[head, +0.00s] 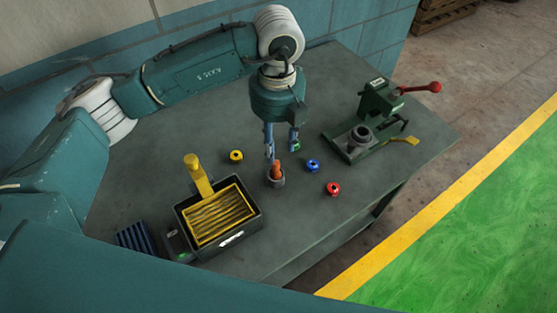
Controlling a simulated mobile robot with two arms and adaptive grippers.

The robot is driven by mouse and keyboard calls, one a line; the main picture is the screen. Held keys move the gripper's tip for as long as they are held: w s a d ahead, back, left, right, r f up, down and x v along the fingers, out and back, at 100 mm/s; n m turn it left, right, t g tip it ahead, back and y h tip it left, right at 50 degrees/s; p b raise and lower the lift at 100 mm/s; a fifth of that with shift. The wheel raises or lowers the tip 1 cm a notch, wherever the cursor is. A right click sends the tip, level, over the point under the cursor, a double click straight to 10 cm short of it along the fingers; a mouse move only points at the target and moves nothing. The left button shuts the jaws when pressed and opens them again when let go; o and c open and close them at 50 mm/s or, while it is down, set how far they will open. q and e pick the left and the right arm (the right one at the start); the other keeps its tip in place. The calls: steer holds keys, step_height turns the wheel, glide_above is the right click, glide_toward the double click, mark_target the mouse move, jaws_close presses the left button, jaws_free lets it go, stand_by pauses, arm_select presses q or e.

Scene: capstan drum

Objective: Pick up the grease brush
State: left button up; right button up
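My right gripper is not in view.
A yellow-lined black box (257,230) with a yellow handle stands front left. Yellow (236,156), blue (313,166) and red (333,189) small round parts lie around the cup. A green press (381,107) with a red-knobbed lever stands right. The table's right edge borders open floor.

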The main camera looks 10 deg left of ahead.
mark_target(276, 162)
arm_select(q)
steer(key=shift+s+f+p, duration=0.2)
steer(key=shift+f, duration=0.4)
steer(key=shift+s+f+p, duration=0.15)
steer(key=shift+f, duration=0.45)
steer(key=shift+s+f, duration=0.1)
steer(key=shift+f, duration=0.45)
steer(key=f+p, duration=0.2)
steer(key=f, duration=0.1)
steer(key=f+p, duration=0.1)
steer(key=shift+w+a+f, duration=0.2)
steer(key=shift+w+f, duration=0.05)
steer(key=shift+w, duration=0.15)
steer(key=shift+f, duration=0.35)
jaws_close()
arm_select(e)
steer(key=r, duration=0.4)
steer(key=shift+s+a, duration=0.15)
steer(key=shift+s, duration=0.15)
